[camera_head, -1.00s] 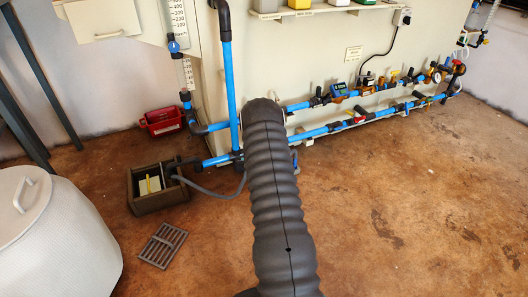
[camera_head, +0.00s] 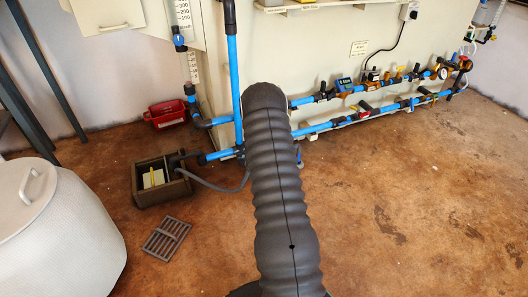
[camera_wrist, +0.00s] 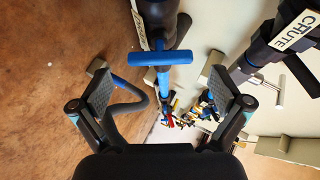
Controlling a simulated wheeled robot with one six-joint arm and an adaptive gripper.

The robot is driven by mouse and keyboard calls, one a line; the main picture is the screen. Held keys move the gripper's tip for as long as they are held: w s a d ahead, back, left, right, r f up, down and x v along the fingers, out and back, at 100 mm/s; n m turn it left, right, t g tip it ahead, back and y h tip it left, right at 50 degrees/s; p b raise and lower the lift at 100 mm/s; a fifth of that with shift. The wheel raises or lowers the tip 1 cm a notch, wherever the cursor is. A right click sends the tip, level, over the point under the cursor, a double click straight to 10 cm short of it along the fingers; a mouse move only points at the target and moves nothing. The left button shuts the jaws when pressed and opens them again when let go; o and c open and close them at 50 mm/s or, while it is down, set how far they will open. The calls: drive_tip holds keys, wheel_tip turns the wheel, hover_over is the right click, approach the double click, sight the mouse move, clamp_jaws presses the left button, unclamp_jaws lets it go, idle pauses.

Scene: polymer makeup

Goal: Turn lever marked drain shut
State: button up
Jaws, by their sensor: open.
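In the wrist view, a blue T-shaped lever (camera_wrist: 160,58) with a crosswise bar sits on a dark valve body ahead of my gripper. A white tag (camera_wrist: 138,29) beside it is turned edge-on and its lettering is hard to read. My gripper (camera_wrist: 156,76) is open, with one finger on each side of the lever's lower part. I cannot tell whether the fingers are level with the lever or short of it; neither visibly touches it. In the head view my arm hides the gripper and the lever.
A tag reading CHUTE (camera_wrist: 297,32) marks another dark fitting at the wrist view's upper right. In the head view, blue pipes (camera_head: 331,124) with several valves run along the wall panel. A wooden box (camera_head: 160,195), a red bin (camera_head: 166,115) and a floor grate (camera_head: 166,239) lie left.

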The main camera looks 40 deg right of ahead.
drive_tip(key=v, duration=0.7)
drive_tip(key=shift+s+a+r, duration=0.2)
drive_tip(key=s+a+f+n+g+y, duration=0.3)
drive_tip(key=s+a+f+n+y, duration=0.15)
drive_tip(key=f, duration=0.25)
drive_tip(key=s+a+r+n+g+y, duration=0.25)
drive_tip(key=a+n, duration=0.25)
drive_tip(key=a, duration=0.3)
drive_tip(key=s+a+r+n+p, duration=0.3)
drive_tip(key=s+a+r+n, duration=0.2)
drive_tip(key=r, duration=1.1)
drive_tip(key=s+a+r+n+t+y+p, duration=0.1)
drive_tip(key=s+a+r+n+p, duration=0.3)
drive_tip(key=s+a+r, duration=0.6)
drive_tip(key=s+a+r+n+t+y+p, duration=0.1)
drive_tip(key=s+a+r+n+p, duration=0.2)
drive_tip(key=r, duration=2)
drive_tip(key=s+a+n, duration=0.3)
drive_tip(key=s+a, duration=0.1)
drive_tip(key=s, duration=0.4)
drive_tip(key=shift+s+p, duration=0.35)
